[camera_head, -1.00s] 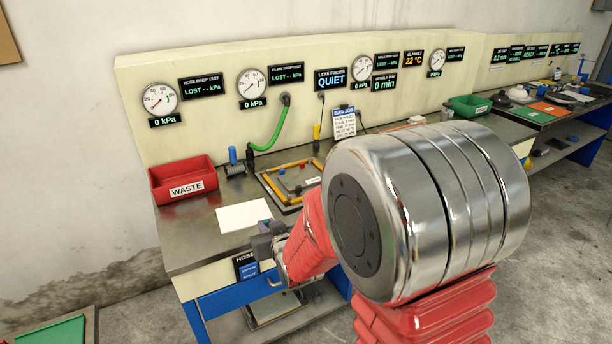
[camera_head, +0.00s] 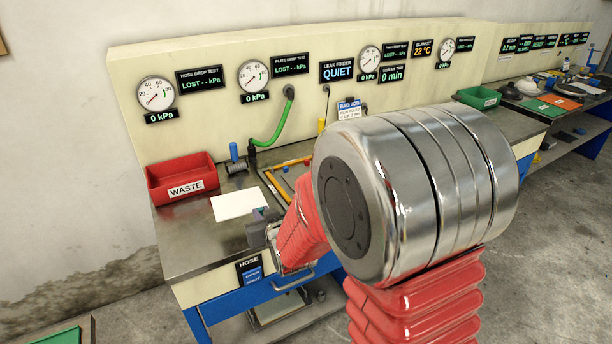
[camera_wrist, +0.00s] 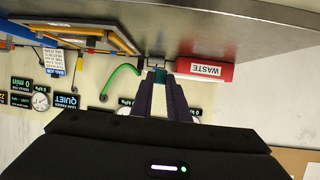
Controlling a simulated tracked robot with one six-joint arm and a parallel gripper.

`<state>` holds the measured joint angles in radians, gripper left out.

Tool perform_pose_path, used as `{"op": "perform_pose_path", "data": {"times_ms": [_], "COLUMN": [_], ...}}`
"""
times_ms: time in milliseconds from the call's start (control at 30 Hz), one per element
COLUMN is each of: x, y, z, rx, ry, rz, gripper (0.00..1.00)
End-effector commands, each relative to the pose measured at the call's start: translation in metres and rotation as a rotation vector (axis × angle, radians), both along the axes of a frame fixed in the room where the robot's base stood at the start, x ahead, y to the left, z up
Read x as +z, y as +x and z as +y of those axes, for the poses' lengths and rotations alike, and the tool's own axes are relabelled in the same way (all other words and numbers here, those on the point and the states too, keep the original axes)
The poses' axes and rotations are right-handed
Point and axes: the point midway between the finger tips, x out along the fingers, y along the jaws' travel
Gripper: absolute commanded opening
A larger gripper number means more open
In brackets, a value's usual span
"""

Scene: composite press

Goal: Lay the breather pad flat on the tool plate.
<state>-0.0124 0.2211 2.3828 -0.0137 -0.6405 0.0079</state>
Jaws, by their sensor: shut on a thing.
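The breather pad, a thin white sheet (camera_head: 237,204), shows in the head view over the left part of the bench, at the far side of my gripper (camera_head: 264,231). My gripper is shut on its near edge. The pad looks roughly level; how high it is above the bench I cannot tell. In the wrist view my gripper's fingers (camera_wrist: 160,82) are close together with something teal between them, and I cannot make out the pad. The tool plate (camera_head: 290,184), edged with yellow strips, lies right of the pad, partly hidden by my arm. It also shows in the wrist view (camera_wrist: 100,28).
A red WASTE bin (camera_head: 182,178) stands left of the pad. A blue-topped fitting (camera_head: 233,155) and a green hose (camera_head: 275,130) are behind. A gauge panel (camera_head: 225,110) rises along the back. Bare bench (camera_head: 190,235) lies left and front.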

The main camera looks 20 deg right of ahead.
Motion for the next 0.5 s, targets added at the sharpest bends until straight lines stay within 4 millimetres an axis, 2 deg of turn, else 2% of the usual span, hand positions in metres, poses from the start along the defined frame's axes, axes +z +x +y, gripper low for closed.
{"op": "perform_pose_path", "data": {"times_ms": [500], "x": [0.0001], "y": [0.0], "z": [-0.0107], "rx": [-0.019], "ry": [0.0], "rz": [0.0], "gripper": [0.0]}}
